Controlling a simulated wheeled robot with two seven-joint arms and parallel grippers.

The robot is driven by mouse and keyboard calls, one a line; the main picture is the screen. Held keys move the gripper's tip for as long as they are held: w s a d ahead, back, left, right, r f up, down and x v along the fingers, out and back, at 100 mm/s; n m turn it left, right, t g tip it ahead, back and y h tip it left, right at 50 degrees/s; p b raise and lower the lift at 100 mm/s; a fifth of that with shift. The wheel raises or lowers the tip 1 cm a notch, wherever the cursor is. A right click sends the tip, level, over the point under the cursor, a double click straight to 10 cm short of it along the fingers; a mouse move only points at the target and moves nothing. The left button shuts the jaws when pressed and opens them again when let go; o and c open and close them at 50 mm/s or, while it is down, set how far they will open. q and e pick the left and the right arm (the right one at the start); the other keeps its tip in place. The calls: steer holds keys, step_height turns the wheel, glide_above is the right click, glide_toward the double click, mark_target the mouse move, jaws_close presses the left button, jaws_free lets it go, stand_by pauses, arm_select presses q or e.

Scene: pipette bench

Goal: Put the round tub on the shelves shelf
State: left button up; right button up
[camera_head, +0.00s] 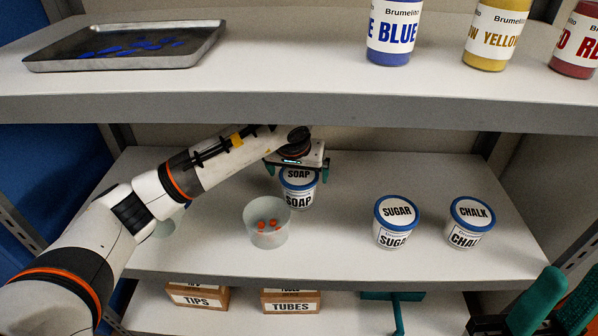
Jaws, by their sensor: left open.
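Three white round tubs with blue-rimmed lids stand on the middle shelf (340,262): a SOAP tub (299,195), a SUGAR tub (396,222) and a CHALK tub (469,224). My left gripper (298,172) is open over the SOAP tub, one teal finger at each side of its lid. I cannot tell whether the fingers touch it. My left gripper's body hides the space behind the tub. My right gripper (553,302) shows at the bottom right corner, cut off by the frame; its opening is unclear.
A translucent cup (268,236) with orange pieces stands just left of the SOAP tub. The upper shelf (290,82) holds a metal tray (207,48) and bottles (391,55). TIPS and TUBES boxes (291,306) sit below.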

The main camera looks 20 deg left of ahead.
arm_select(q)
steer(key=shift+p+v, duration=0.4)
steer(key=shift+v, duration=1.35)
